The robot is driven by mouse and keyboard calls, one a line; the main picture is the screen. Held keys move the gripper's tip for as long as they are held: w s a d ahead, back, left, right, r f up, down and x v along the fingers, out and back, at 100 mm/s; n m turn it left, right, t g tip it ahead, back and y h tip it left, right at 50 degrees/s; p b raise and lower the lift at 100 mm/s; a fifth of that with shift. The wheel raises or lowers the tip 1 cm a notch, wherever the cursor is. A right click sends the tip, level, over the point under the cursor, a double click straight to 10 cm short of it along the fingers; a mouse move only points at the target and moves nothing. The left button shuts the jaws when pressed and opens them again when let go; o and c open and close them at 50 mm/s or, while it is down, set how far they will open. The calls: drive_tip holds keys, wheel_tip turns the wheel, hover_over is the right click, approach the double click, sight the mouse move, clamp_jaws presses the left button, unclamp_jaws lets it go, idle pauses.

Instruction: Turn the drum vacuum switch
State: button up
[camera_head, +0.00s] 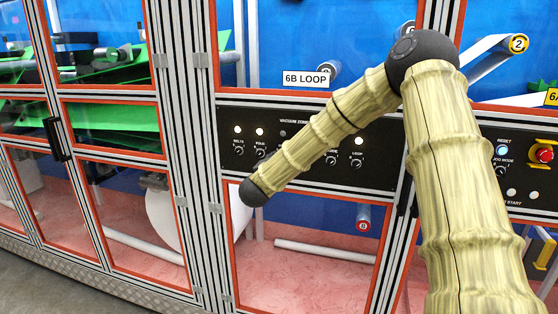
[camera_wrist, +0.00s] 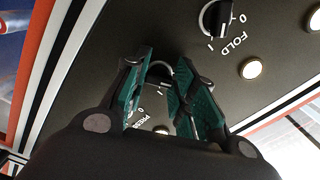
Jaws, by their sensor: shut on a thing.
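In the wrist view, my gripper (camera_wrist: 165,80) has its two green-padded fingers closed on a dark rotary knob (camera_wrist: 158,72) on the black panel. The label beside this knob is partly covered by a finger and seems to begin with "PRES", with 0 and 1 marks. I cannot read DRUM on it.
The FOLD knob (camera_wrist: 215,18) and its lit lamp (camera_wrist: 250,68) lie close to the right of my gripper in the wrist view. In the head view, the BELTS knob (camera_head: 239,150) is at the panel's left. A red stop button (camera_head: 544,154) is at the far right.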

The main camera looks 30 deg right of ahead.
drive_tip(key=shift+s+f+n, duration=0.1)
drive_tip(key=shift+f+n, duration=0.05)
drive_tip(key=shift+n, duration=1.75)
drive_tip(key=shift+f, duration=0.1)
drive_tip(key=o, duration=1)
drive_tip(key=v, duration=1.2)
